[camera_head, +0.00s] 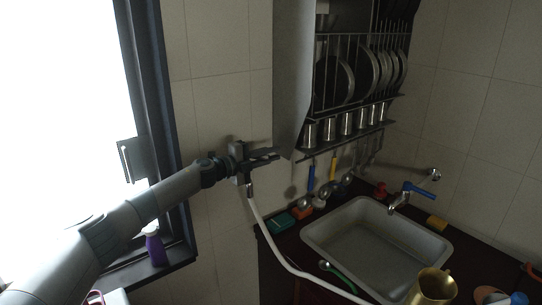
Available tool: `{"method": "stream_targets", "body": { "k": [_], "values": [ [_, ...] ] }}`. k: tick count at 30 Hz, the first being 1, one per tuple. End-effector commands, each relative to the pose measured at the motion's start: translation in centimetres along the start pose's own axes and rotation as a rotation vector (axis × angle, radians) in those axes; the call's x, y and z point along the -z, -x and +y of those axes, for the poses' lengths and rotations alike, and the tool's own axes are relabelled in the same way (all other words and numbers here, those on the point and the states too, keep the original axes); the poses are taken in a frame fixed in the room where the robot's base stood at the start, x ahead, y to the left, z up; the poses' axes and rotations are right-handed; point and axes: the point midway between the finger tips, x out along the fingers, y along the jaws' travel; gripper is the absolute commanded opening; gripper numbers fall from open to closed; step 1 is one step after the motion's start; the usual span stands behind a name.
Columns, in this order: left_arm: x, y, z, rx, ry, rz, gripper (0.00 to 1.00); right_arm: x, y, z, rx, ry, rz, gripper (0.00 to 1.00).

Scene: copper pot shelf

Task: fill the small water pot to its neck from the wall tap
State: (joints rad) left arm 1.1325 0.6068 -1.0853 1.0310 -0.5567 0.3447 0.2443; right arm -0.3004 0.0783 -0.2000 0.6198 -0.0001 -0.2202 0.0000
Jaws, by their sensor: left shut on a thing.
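A brass-coloured pot (436,285) shows at the bottom right, by the sink's near right corner; its base is cut off by the frame. The wall tap (399,199) has a blue handle and juts out over the sink's far right part. The pot is apart from the tap, and I cannot see into it well enough to tell its water level. My left gripper (268,156) is up by the tiled wall, left of the sink and far from the pot. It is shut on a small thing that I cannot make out. My right gripper is out of view.
The sink (322,246) looks empty. A white hose (273,239) curves from below my left gripper along the sink's left side. A green-handled utensil (340,276) lies at the sink's near edge. A dish rack (350,75) hangs above, with steel cups and utensils. A purple bottle (155,248) stands on the sill.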

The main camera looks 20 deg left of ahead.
Motion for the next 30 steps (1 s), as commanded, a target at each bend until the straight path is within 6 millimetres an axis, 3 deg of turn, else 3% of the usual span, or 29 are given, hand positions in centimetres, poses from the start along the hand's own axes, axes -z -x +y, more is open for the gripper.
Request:
{"method": "stream_targets", "body": {
  "k": [6, 17, 18, 20, 30],
  "values": [
    [0.6, 0.4, 0.4, -0.008, -0.003, 0.08, 0.0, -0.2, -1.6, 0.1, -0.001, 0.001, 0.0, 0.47],
    [0.9, 0.7, 0.2, -0.013, -0.004, 0.11, 0.0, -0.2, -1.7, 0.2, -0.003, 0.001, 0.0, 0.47],
    [0.9, 0.7, 0.2, -0.013, -0.004, 0.11, 0.17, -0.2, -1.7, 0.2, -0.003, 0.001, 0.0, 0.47],
    [0.9, 0.7, 0.2, -0.013, -0.004, 0.109, 0.31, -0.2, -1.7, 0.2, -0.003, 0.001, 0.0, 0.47],
    [0.9, 0.7, 0.1, -0.012, -0.005, 0.109, 0.33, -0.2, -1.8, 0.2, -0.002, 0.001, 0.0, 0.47]
  ]
}}
